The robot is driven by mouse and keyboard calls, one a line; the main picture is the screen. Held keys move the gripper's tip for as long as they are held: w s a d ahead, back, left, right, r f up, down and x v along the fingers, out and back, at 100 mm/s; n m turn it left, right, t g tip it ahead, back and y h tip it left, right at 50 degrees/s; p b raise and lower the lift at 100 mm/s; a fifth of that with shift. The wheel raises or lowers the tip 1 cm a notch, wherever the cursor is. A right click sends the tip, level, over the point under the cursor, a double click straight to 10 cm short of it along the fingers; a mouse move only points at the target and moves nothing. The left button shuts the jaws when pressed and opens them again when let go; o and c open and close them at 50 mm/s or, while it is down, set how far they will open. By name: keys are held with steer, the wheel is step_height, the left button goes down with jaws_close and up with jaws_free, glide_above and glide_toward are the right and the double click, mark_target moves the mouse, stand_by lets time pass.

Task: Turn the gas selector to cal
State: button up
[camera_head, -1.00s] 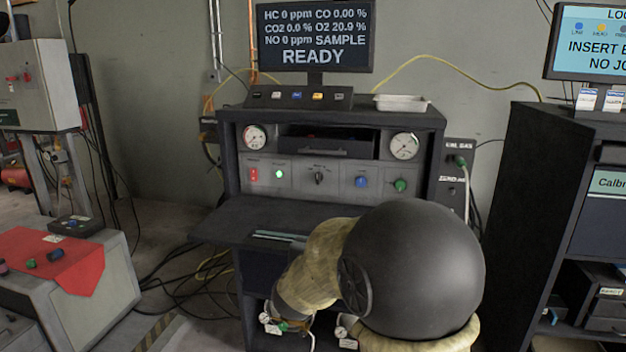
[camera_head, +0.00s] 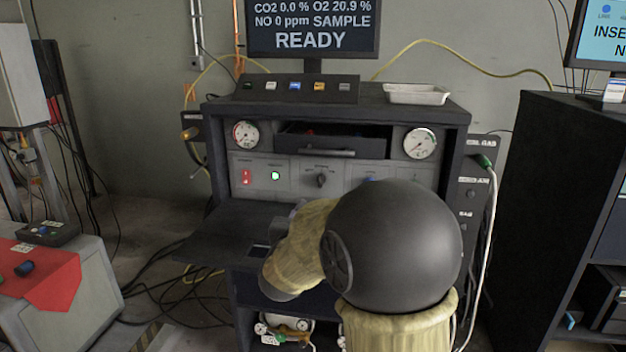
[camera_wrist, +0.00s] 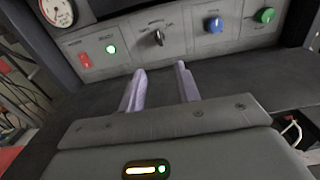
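The gas selector appears to be the black knob (camera_head: 320,180) in the middle of the grey panel; its labels are too small to read. In the wrist view the black knob (camera_wrist: 158,37) is ahead of and above my fingertips, with its pointer tilted. My gripper (camera_wrist: 160,76) is open, its two pale fingers apart with nothing between them, over the dark shelf and short of the panel. In the head view my arm hides most of the gripper. The screen (camera_head: 312,28) reads SAMPLE and READY.
Beside the knob are a red switch (camera_wrist: 85,60), a green light (camera_wrist: 111,49), a blue knob (camera_wrist: 213,25) and a green knob (camera_wrist: 264,15). A dark shelf (camera_head: 215,232) juts out below the panel. A drawer (camera_head: 330,153) sits above it. A hose hangs at the right.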

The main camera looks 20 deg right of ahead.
mark_target(321, 181)
steer(key=shift+w, duration=0.25)
steer(key=shift+s+a, duration=0.15)
steer(key=shift+s, duration=0.2)
steer(key=x, duration=1.7)
steer(key=shift+w, duration=0.2)
steer(key=shift+c, duration=0.2)
steer(key=shift+w, duration=0.1)
steer(key=c, duration=0.4)
jaws_close()
steer(key=shift+d, duration=0.3)
